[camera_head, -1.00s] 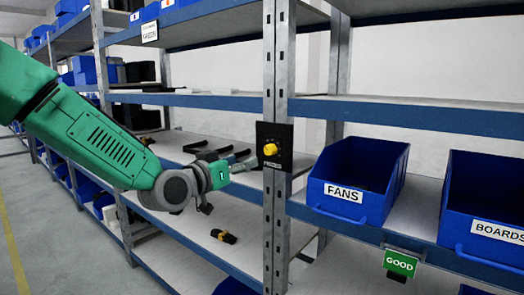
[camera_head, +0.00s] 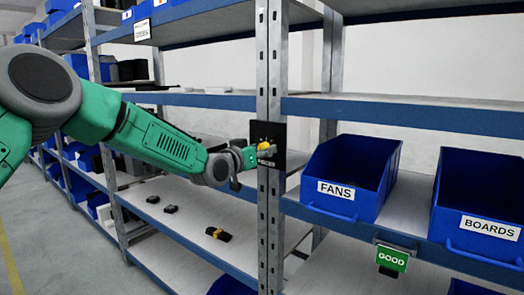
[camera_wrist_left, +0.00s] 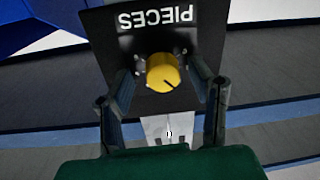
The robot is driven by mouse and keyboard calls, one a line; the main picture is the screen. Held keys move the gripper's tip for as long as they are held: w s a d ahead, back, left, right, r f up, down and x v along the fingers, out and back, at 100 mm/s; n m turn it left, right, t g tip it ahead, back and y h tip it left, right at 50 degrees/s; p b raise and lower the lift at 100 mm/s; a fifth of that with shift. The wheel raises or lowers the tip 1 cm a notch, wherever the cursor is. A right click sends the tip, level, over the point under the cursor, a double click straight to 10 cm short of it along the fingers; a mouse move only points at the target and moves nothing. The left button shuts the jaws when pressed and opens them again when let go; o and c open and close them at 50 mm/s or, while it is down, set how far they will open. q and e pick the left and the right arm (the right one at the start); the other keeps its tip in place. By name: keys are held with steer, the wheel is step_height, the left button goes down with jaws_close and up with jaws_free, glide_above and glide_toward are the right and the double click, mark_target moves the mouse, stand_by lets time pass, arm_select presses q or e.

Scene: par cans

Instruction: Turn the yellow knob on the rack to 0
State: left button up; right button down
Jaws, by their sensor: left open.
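The yellow knob (camera_head: 265,146) sits on a black panel (camera_head: 280,133) fixed to the rack's upright post. In the left wrist view the knob (camera_wrist_left: 163,73) has a dark pointer line toward its lower right, and the panel (camera_wrist_left: 125,45) reads PIECES upside down. My left gripper (camera_head: 262,152) is at the panel, partly covering the knob in the head view. In the left wrist view its open fingers (camera_wrist_left: 163,85) stand on either side of the knob, with gaps visible. The dial's numbers cannot be read. My right gripper is not in view.
Blue bins marked FANS (camera_head: 347,175) and BOARDS (camera_head: 480,200) stand on the shelf right of the post. A green GOOD sign (camera_head: 391,258) hangs below. Small dark and yellow items (camera_head: 218,234) lie on the lower left shelf.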

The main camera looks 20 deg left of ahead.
arm_select(q)
steer(key=shift+a, duration=0.1)
steer(key=shift+a, duration=0.15)
jaws_close()
steer(key=shift+n, duration=0.3)
